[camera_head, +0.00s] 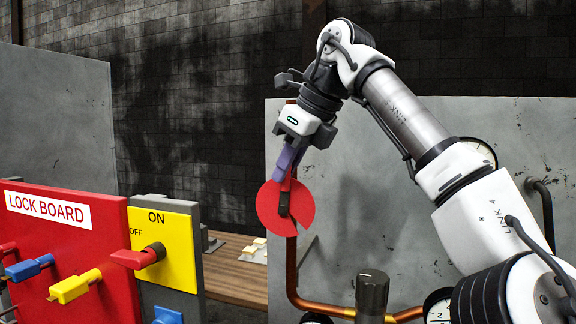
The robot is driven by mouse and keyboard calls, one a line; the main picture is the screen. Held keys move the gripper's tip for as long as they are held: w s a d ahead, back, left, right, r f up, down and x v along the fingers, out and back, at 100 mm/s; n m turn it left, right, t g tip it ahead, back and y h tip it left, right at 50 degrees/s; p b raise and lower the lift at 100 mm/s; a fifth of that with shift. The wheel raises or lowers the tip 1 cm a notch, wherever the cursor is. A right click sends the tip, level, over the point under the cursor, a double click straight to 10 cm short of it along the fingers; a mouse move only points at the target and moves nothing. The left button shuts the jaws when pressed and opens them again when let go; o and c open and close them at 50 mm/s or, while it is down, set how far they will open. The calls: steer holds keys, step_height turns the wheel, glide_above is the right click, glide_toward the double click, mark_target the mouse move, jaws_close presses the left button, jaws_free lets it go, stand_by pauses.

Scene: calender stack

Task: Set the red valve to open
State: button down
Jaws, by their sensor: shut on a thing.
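The red valve (268,208) shows in the head view as a round red disc with a dark slot and hub in its middle. It sits in front of the upright copper pipe (291,262). A narrow red handle rises from the hub to my gripper (288,171). My gripper comes down from above and is shut on this handle at the disc's top edge. The fingers hide the handle's upper end, and I cannot read any open or closed mark on the valve.
The red lock board (95,275) with blue, yellow and red handles stands at the left. Next to it is a yellow ON/OFF switch panel (180,250). A dark knob (372,292) and gauges (438,308) are at the lower right. A grey panel (350,160) stands behind the pipe.

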steer(key=c, duration=1.4)
jaws_free()
steer(key=shift+r, duration=0.1)
steer(key=shift+s+d+r, duration=0.1)
steer(key=shift+r, duration=0.15)
steer(key=s+d, duration=0.2)
steer(key=d, duration=0.1)
steer(key=s+d+r, duration=0.1)
steer(key=s+d, duration=0.5)
steer(key=d, duration=0.1)
steer(key=shift+s+d+r+b, duration=0.1)
steer(key=shift+s+r+b, duration=0.15)
steer(key=shift+r+b, duration=0.15)
